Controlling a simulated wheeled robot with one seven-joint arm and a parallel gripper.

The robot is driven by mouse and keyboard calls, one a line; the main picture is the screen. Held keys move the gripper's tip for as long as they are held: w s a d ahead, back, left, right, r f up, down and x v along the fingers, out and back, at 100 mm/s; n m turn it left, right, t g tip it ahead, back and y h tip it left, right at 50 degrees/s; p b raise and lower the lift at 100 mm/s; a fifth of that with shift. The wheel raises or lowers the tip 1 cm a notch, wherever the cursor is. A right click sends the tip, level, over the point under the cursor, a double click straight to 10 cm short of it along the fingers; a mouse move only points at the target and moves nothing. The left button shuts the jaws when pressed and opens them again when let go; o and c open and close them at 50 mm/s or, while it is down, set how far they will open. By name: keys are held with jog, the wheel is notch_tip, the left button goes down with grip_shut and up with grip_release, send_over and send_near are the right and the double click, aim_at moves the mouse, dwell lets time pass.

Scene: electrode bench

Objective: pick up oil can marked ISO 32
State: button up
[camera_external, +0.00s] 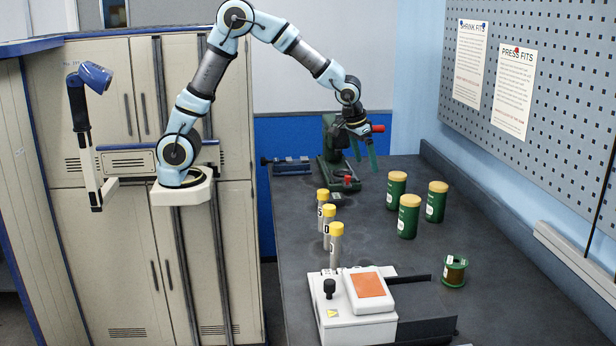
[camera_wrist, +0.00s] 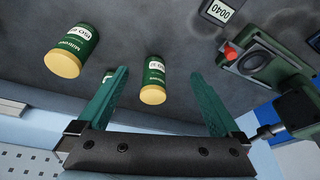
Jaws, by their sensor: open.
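Three green oil cans with yellow lids stand upright on the bench: a back one (camera_external: 396,191), a right one (camera_external: 436,205) and a front one (camera_external: 408,222). Their numbers are too small to read in the external view. In the wrist view, one can (camera_wrist: 82,43) shows a label starting "ISO", its number unclear. A second can (camera_wrist: 154,78) appears between the fingers, its label not clearly readable. A sliver of a third shows behind the left finger. My gripper (camera_external: 364,158) is open and empty, above and left of the cans; its fingers (camera_wrist: 159,78) touch none.
A green machine (camera_external: 335,150) with a red knob stands behind my gripper. Several yellow-capped grey tubes (camera_external: 336,245) stand left of the cans. A white device (camera_external: 350,305) and a wire spool (camera_external: 454,271) are in front. A pegboard wall (camera_external: 540,90) rises at right.

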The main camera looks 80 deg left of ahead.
jog(key=n+b, duration=0.2)
send_over(391, 176)
jog(key=s+d, duration=0.1)
jog(key=s, duration=0.2)
jog(key=f, duration=0.2)
jog(key=shift+w+f+y+p, duration=0.15)
jog(key=shift+w+y+p, duration=0.15)
jog(key=shift+w+p, duration=0.15)
jog(key=x, duration=0.2)
jog(key=p+x, duration=0.1)
jog(key=x, duration=0.1)
jog(key=shift+w+a+f, duration=0.15)
jog(key=shift+w+f, duration=0.1)
jog(key=shift+w, duration=0.05)
jog(key=w+f+p, duration=0.1)
jog(key=w+a+f+p, duration=0.1)
jog(key=f+p, duration=0.1)
jog(key=shift+w+f, duration=0.25)
jog(key=shift+w, duration=0.1)
jog(key=shift+w+f+t, duration=0.15)
jog(key=shift+f+t, duration=0.15)
jog(key=shift+f, duration=0.05)
grip_shut()
